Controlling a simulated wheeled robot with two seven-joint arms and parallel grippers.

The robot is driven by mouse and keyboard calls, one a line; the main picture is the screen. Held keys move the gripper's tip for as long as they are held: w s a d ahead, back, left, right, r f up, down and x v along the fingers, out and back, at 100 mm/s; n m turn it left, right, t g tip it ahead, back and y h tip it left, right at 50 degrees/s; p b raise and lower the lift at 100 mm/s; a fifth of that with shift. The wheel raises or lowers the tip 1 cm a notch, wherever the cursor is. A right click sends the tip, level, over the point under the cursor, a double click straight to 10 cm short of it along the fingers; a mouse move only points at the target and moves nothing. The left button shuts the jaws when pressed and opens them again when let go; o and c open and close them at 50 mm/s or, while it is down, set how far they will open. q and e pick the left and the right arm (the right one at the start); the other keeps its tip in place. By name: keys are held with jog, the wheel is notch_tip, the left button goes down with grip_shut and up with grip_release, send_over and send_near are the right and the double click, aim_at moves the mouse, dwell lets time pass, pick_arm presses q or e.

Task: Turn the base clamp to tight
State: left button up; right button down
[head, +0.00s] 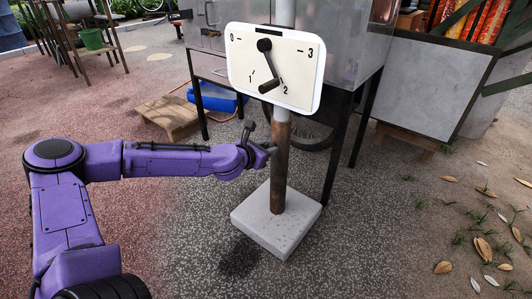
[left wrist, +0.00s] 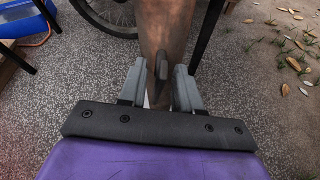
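A pole stands upright in the head view, with a rusty brown lower sleeve (head: 281,165) set in a square pale base block (head: 270,222). A small dark handle (left wrist: 161,66), apparently the base clamp's, sticks out from the sleeve in the left wrist view. My left gripper (head: 270,151) is at the sleeve's left side. In the left wrist view its two grey fingers (left wrist: 160,85) are apart, one on each side of the handle, with narrow gaps seeming to show. The handle is hardly visible in the head view. My right gripper is not in view.
A white dial plate (head: 300,75) marked 0 to 3 is on the pole above; its black lever (head: 267,65) points between 1 and 2. A metal cart (head: 345,40) stands close behind. A wooden pallet (head: 170,115) and blue box (head: 215,97) lie behind left. Ground at right is open.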

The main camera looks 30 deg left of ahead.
pick_arm(q)
grip_shut()
jog(key=m+y, duration=0.2)
jog(key=shift+d+m+b, duration=0.15)
jog(key=shift+m+b, duration=0.15)
jog(key=shift+m, duration=0.1)
jog(key=shift+d+f+m+t+y+b, duration=0.1)
jog(key=shift+m+t+y+b, duration=0.35)
jog(key=shift+m, duration=1.1)
jog(key=shift+f+m+t+y, duration=0.15)
jog(key=shift+m+t+y, duration=0.6)
jog(key=shift+m, duration=0.85)
jog(key=shift+d+f+m+t+y+b, duration=0.1)
jog(key=shift+m+t+y+b, duration=0.35)
jog(key=shift+m, duration=1.1)
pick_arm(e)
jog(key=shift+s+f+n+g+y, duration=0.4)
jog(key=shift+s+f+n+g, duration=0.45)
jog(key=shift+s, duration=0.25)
pick_arm(q)
jog(key=shift+a+y, duration=0.1)
jog(key=shift+y, duration=0.15)
